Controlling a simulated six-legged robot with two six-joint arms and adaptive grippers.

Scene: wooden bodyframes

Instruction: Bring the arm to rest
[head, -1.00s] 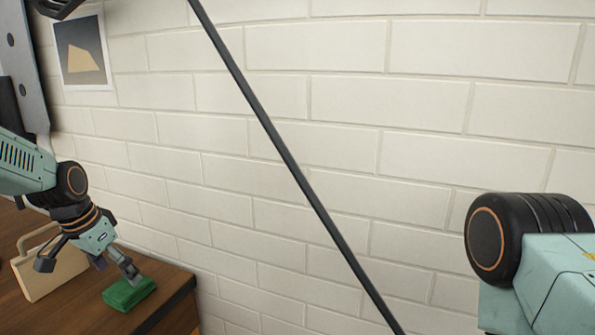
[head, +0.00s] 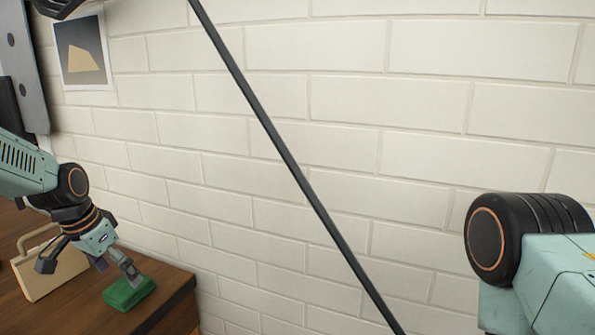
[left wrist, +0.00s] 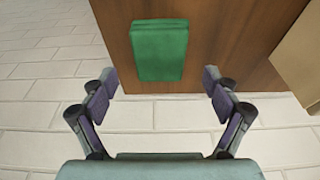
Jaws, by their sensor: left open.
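My left arm comes in from the left in the head view. Its gripper (head: 115,265) hangs over the wooden table, just above or beside a green block (head: 130,291). In the left wrist view my left gripper (left wrist: 160,92) has its two fingers wide apart with nothing between them. The green block (left wrist: 159,50) lies flat on the table top beyond the fingertips there, near the table's edge. Part of my right arm shows at the right of the head view, but its gripper is out of view.
The wooden table (head: 62,312) ends just right of the block. A light wooden bodyframe-like piece with a handle (head: 50,272) stands behind the gripper. A white brick wall (head: 400,130) fills the background. A picture (head: 82,52) hangs at upper left. A dark pole (head: 290,165) crosses the view diagonally.

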